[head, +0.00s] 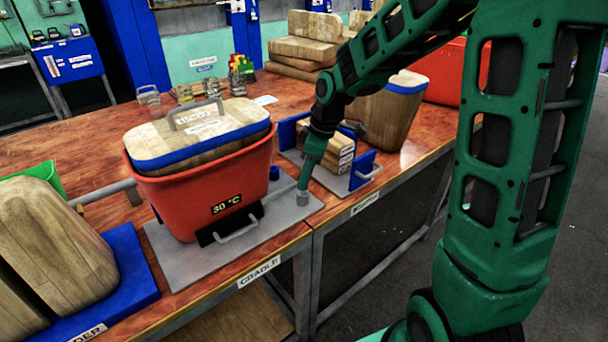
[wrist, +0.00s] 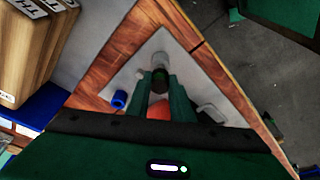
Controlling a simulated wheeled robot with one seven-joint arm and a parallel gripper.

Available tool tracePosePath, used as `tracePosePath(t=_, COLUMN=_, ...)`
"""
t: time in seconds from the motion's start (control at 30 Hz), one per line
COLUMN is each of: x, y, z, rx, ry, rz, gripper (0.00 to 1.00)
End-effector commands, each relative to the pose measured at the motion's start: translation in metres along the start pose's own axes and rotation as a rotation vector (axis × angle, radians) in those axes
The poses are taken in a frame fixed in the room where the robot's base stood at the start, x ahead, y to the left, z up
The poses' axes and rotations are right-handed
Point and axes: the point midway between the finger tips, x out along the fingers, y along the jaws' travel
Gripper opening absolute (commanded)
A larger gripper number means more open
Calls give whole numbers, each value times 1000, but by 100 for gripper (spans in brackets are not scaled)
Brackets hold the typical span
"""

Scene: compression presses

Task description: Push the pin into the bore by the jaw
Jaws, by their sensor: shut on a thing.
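My gripper (head: 304,188) points down over the right end of a grey plate on the bench. In the wrist view its two green fingers (wrist: 160,84) are closed around a short dark, round piece with a pale grey end (wrist: 160,58), which I take to be the pin. The grey end shows at the fingertips in the head view (head: 302,199), at or just above the plate; contact is unclear. A small blue cylinder (head: 274,173) stands beside it on the plate, with a dark opening in the wrist view (wrist: 119,99). I cannot make out the bore or the jaw.
A blue rack (head: 363,170) with wooden pieces stands close behind. The bench's front edge (head: 305,240) is near.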

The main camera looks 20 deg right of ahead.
Motion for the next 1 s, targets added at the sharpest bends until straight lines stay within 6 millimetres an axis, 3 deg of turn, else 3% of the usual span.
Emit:
tracePosePath(t=0.63, x=14, y=0, z=3, rx=-1, ry=0, rz=0, gripper=0)
tracePosePath(t=0.67, x=13, y=0, z=3, rx=-1, ry=1, rz=1, gripper=25)
tracePosePath(t=0.73, x=13, y=0, z=3, rx=0, ry=0, rz=1, gripper=42)
tracePosePath(t=1.0, x=13, y=3, z=4, rx=4, ry=1, rz=6, gripper=42)
